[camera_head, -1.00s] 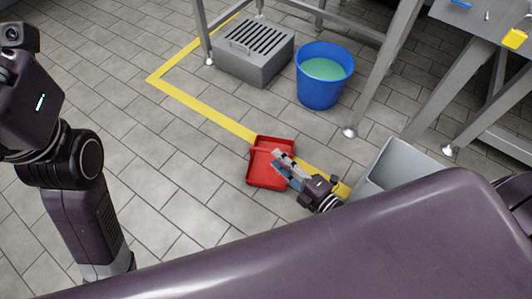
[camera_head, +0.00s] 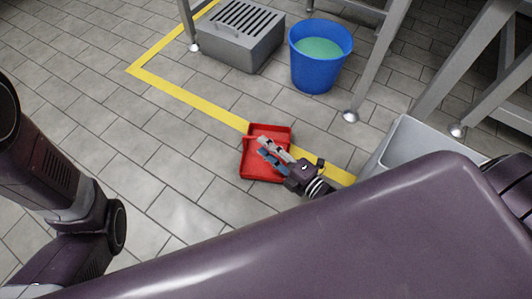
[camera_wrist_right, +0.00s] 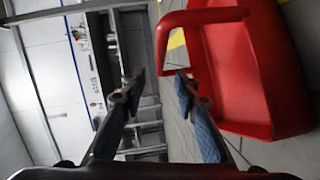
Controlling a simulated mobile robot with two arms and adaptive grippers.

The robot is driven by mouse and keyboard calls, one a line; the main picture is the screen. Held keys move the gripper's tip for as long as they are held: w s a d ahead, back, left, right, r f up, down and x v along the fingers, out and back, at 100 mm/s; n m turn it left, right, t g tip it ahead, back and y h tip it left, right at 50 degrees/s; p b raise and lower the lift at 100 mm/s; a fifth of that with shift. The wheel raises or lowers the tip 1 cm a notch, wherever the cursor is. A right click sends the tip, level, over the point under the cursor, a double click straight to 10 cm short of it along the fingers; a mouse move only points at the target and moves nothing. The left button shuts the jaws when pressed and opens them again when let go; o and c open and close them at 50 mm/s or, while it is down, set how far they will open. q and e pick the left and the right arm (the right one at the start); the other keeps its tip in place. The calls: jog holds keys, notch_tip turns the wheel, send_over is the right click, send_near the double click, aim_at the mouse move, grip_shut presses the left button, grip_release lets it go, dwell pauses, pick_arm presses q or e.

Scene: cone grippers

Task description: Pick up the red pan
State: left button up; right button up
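The red pan (camera_head: 256,174) lies on the tiled floor in the middle of the head view, by the yellow line. In the right wrist view the pan (camera_wrist_right: 260,80) fills the right side, and its looped handle (camera_wrist_right: 205,16) runs across the top. My right gripper (camera_head: 262,148) is over the pan in the head view. In the right wrist view the right gripper (camera_wrist_right: 158,78) is open, with nothing between its fingers. One finger is near the pan's handle; contact cannot be told. My left gripper is out of view; part of my left arm shows at left.
A blue bucket (camera_head: 317,72) with green liquid stands behind the pan, beside a grey grated box (camera_head: 236,50). A grey bin (camera_head: 405,150) stands to the right. Metal table legs (camera_head: 373,65) rise at the back right. The floor left of the pan is clear.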

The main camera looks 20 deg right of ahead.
jog(key=b+x, duration=0.3)
jog(key=x, duration=0.1)
jog(key=shift+a, duration=0.15)
jog(key=shift+w+a, duration=0.2)
jog(key=shift+w, duration=0.15)
jog(key=shift+c, duration=0.7)
grip_shut()
